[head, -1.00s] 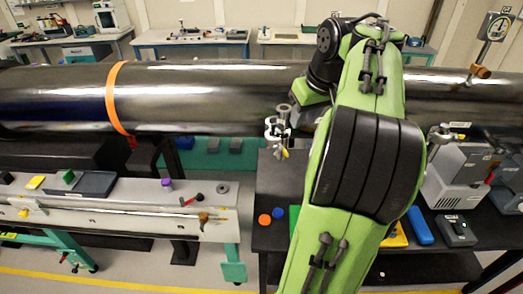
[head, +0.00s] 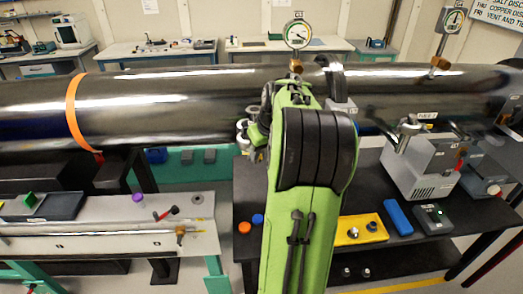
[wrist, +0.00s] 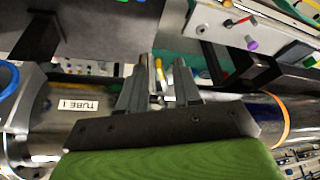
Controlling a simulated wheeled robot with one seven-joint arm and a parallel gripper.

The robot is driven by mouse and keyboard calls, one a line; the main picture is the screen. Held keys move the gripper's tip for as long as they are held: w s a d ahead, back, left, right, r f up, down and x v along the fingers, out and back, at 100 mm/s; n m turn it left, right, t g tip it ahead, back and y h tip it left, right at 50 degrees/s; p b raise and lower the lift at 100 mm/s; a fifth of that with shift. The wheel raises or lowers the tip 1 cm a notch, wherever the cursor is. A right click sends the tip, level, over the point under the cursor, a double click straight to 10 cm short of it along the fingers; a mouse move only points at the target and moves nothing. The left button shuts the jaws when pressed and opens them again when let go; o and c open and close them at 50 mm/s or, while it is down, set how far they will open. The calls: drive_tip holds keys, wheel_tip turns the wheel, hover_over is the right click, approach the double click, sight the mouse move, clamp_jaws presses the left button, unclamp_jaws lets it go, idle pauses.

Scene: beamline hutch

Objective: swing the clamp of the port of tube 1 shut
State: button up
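The long dark metal tube (head: 150,110) runs across the head view, and its label reads TUBE 1 in the wrist view (wrist: 80,104). A small metal fitting (head: 244,135), apparently the port with its clamp, shows at the tube's front just left of my arm. My arm partly covers it, so I cannot tell how far the clamp is swung. In the wrist view, my gripper (wrist: 160,95) has its two fingers apart near the tube. Small metal and yellow parts (wrist: 161,75) show between or behind the fingers; contact is unclear. The gripper is hidden behind my arm in the head view.
A dark bench (head: 395,258) holds a yellow tray (head: 378,237), a blue block (head: 398,217) and a grey pump-like box (head: 420,168). A dial gauge (head: 298,36) stands above the tube. A pale bench (head: 125,240) is at left, with a floor gap between benches.

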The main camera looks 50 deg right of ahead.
clamp_jaws()
drive_tip(key=shift+r, duration=0.1)
idle(1.2)
